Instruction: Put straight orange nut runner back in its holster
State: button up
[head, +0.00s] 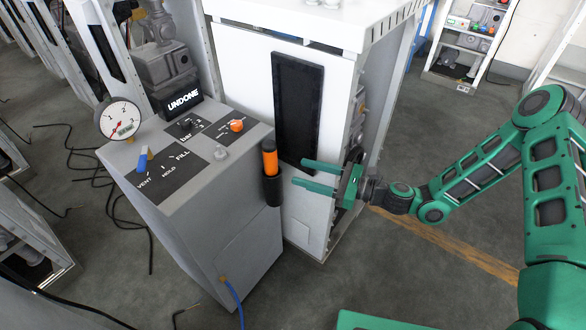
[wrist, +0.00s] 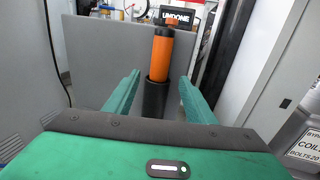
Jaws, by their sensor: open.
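The straight orange nut runner (head: 269,157) has an orange body and a dark top end. It stands upright with its lower part inside the black tube holster (head: 272,190) on the side of the grey dispenser cabinet. The wrist view also shows the nut runner (wrist: 161,57) and the holster (wrist: 154,98), in line with the space between my fingers. My green gripper (head: 300,173) is open and empty, to the right of the nut runner, its fingers pointing at it. In the head view a gap shows between the fingertips and the tool. The nut runner's lower end is hidden.
The grey dispenser cabinet (head: 235,250) has a sloped panel with a blue-handled lever (head: 143,159), an orange knob (head: 237,125) and a gauge (head: 118,118). A white cabinet (head: 240,75) stands close behind my gripper. A blue hose (head: 233,298) leaves the cabinet low down. Floor at front right is clear.

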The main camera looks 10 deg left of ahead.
jog(key=shift+s+d, duration=0.2)
jog(key=shift+d, duration=1.25)
jog(key=s+d+r+n+g+h, duration=0.15)
jog(key=d+n+h, duration=0.25)
jog(key=d, duration=0.6)
jog(key=s+d+r+n+g+h, duration=0.1)
jog(key=s+d+n+h, duration=0.3)
jog(key=d, duration=0.5)
jog(key=s+d+r+n+g+h, duration=0.1)
jog(key=d+n+h, duration=0.4)
jog(key=d, duration=0.5)
jog(key=s+d+r+h, duration=0.4)
jog(key=s+d+r, duration=0.45)
jog(key=d, duration=0.45)
jog(key=s+d+r, duration=0.2)
jog(key=s+r, duration=0.1)
jog(key=s, duration=0.3)
jog(key=s+d+r, duration=0.3)
jog(key=s+r, duration=0.1)
jog(key=s, duration=0.1)
jog(key=shift+s+d+t+h, duration=0.3)
jog(key=shift+s+d+t, duration=0.05)
jog(key=shift+t, duration=0.1)
